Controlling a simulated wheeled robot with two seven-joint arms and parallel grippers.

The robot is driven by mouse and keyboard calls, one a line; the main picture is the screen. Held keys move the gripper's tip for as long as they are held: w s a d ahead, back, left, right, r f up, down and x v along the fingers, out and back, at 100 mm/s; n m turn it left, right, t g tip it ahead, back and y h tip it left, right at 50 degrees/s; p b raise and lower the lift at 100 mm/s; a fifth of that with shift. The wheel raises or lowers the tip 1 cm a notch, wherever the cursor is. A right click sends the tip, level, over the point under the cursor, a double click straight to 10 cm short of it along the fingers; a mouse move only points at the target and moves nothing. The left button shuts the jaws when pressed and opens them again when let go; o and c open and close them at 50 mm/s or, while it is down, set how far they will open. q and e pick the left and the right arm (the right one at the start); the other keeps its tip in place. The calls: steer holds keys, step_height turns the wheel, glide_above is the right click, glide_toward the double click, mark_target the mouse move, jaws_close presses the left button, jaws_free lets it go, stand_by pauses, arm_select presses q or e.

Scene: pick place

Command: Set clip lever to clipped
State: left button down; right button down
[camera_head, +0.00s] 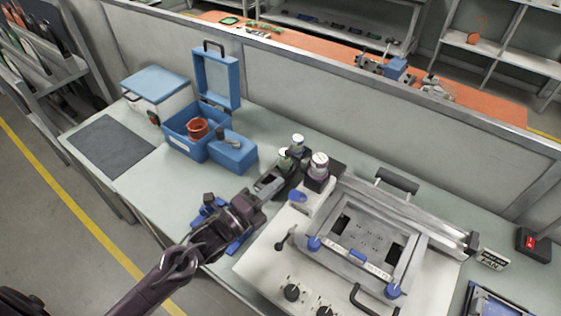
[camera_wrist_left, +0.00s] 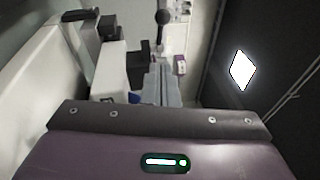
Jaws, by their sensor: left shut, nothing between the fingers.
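The machine fixture (camera_head: 375,235) is a pale panel with a raised metal frame, at the lower right of the head view. Blue knobs (camera_head: 313,243) and a small blue tab (camera_head: 357,257) sit on the frame's front. A black ball-ended lever (camera_head: 283,243) stands at its left. I cannot tell which of these is the clip lever. My left gripper (camera_head: 272,182) is shut and empty, above the table at the fixture's left back corner, near dark holders with bottles. Its grey fingers (camera_wrist_left: 161,85) show in the left wrist view, pointing away. My right gripper is not in view.
White-capped bottles (camera_head: 298,142) and a labelled jar (camera_head: 319,164) stand close beyond the left gripper. An open blue case (camera_head: 190,143) and a blue-lidded box (camera_head: 156,88) stand at the back left. A dark mat (camera_head: 112,145) lies on the left. A blue item lies under my arm.

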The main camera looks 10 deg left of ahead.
arm_select(q)
steer(key=w, duration=0.2)
steer(key=w+p, duration=0.1)
steer(key=w+r+p, duration=0.1)
steer(key=w, duration=0.1)
steer(key=shift+w+d, duration=0.2)
steer(key=shift+w, duration=0.15)
